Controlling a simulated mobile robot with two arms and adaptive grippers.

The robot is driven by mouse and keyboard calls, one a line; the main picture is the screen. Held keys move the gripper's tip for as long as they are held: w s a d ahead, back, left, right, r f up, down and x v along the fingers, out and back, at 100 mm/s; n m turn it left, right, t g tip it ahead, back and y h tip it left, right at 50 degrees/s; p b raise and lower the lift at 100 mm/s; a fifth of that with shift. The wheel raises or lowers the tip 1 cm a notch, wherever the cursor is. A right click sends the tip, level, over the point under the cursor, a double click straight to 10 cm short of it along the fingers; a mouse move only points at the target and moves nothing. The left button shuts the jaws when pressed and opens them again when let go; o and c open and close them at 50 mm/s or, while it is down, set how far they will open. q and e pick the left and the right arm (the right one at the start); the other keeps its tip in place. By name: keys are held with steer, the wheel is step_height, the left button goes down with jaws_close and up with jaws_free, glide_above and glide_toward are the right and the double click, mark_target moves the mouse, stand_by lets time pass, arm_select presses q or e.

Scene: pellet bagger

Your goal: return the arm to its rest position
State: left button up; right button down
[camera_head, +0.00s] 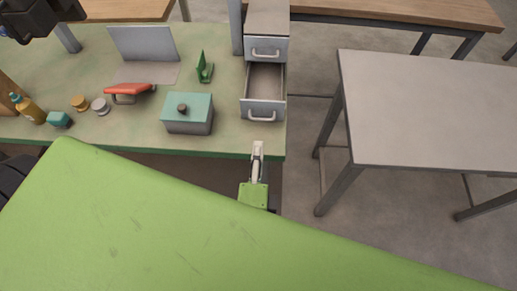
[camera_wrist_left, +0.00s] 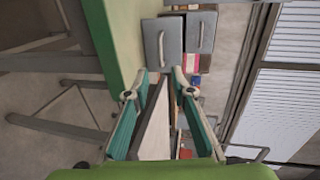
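My left gripper (camera_head: 258,148) is just in front of the green bench's front right corner, close to the open drawer in the head view. In the left wrist view its two fingers (camera_wrist_left: 162,73) stand apart with teal pads facing each other. I see nothing gripped between them; a pale panel shows behind the gap. The drawer (camera_head: 263,108) is pulled out of the grey drawer unit (camera_head: 267,20) and looks empty. My right gripper cannot be made out.
The green bench (camera_head: 225,140) holds a teal-lidded box (camera_head: 188,120), a red-handled tool (camera_head: 130,88), a green stand (camera_head: 204,68), a bottle (camera_head: 28,109) and small jars. A grey table (camera_head: 430,110) stands at right, with open floor (camera_head: 300,175) between.

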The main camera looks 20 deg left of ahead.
arm_select(q)
steer(key=s+a+f+n+g+h, duration=0.1)
steer(key=s+f+g, duration=0.25)
steer(key=f, duration=1.15)
steer(key=s+a+f+g+h, duration=0.1)
steer(key=s+f+g, duration=0.25)
steer(key=f, duration=1.15)
steer(key=s+a+f+n+g+h, duration=0.1)
steer(key=s+a+f+n+g, duration=0.2)
steer(key=s+f, duration=0.7)
steer(key=s+a+f+n+g+h, duration=0.1)
steer(key=s+a+f+n+g, duration=0.3)
steer(key=s, duration=0.8)
step_height(320, 180, down, 6)
steer(key=a+n, duration=0.2)
steer(key=n, duration=0.2)
steer(key=shift+a, duration=0.15)
